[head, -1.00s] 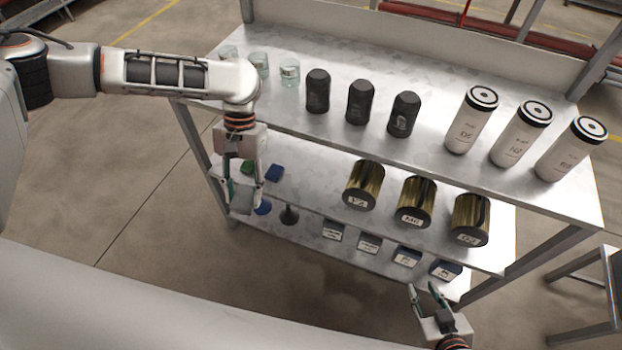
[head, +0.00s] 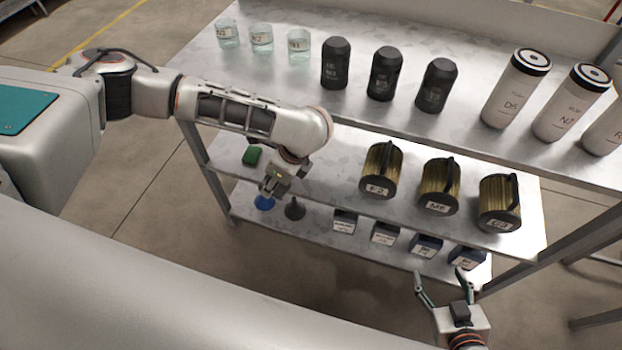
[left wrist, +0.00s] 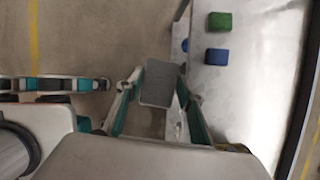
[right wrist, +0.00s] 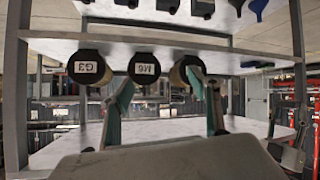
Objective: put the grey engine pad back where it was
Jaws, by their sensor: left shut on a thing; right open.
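The grey engine pad (left wrist: 160,82) is a flat dark-grey block between the fingers of my left gripper (left wrist: 158,92) in the left wrist view. The gripper is shut on it. In the head view my left gripper (head: 271,187) hangs at the left front of the middle shelf (head: 325,172), and the pad is hard to make out there. A green pad (left wrist: 220,21) and a blue pad (left wrist: 217,56) lie on the shelf right of the held pad in the left wrist view. My right gripper (head: 441,280) is open and empty in front of the lower shelf.
The top shelf (head: 250,75) carries glass beakers (head: 262,40), black bottles (head: 384,75) and white canisters (head: 516,90). Brass-coloured filters (head: 440,187) stand on the middle shelf. Funnels (head: 294,208) and small boxes (head: 384,233) are on the lower shelf. Bare middle-shelf surface shows left of the filters.

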